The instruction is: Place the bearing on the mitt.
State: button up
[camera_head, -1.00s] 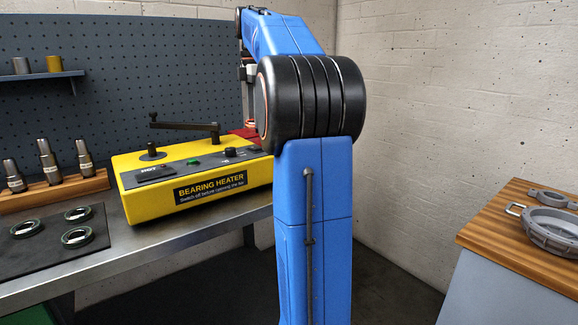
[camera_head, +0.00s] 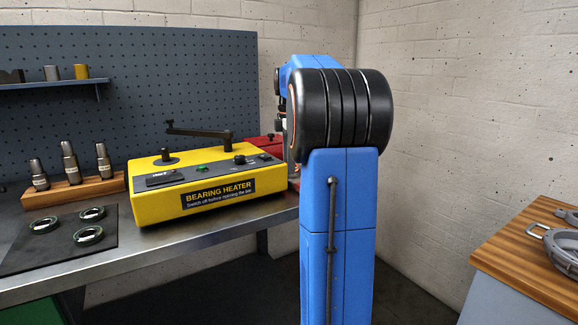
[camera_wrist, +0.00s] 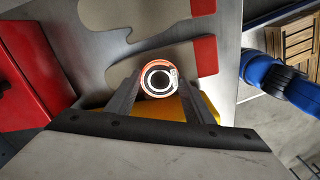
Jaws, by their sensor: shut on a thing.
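The bearing (camera_wrist: 158,80) is a small steel ring with an orange rim, seen in the wrist view. My gripper (camera_wrist: 160,92) is shut on it, one grey finger on each side. Behind the bearing lies a tan mitt with a red cuff (camera_wrist: 205,56), flat on the metal bench. A second tan, red-cuffed mitt (camera_wrist: 130,14) lies above it in the picture. The bearing overlaps the lower mitt's edge in view; I cannot tell how high it is above it. In the head view my arm hides the bearing and mitts.
The yellow bearing heater (camera_head: 205,187) stands on the bench, with a red box (camera_head: 262,145) behind it, also in the wrist view (camera_wrist: 28,75). Several bearings lie on a dark mat (camera_head: 50,255) beside a wooden stand (camera_head: 75,192). A wooden-topped table (camera_head: 520,262) is at right.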

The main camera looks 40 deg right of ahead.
jog(key=shift+f, duration=0.7)
jog(key=o, duration=1.2)
jog(key=shift+f, duration=0.15)
jog(key=shift+c, duration=0.2)
notch_tip(320, 180, up, 12)
jog(key=shift+s, duration=0.1)
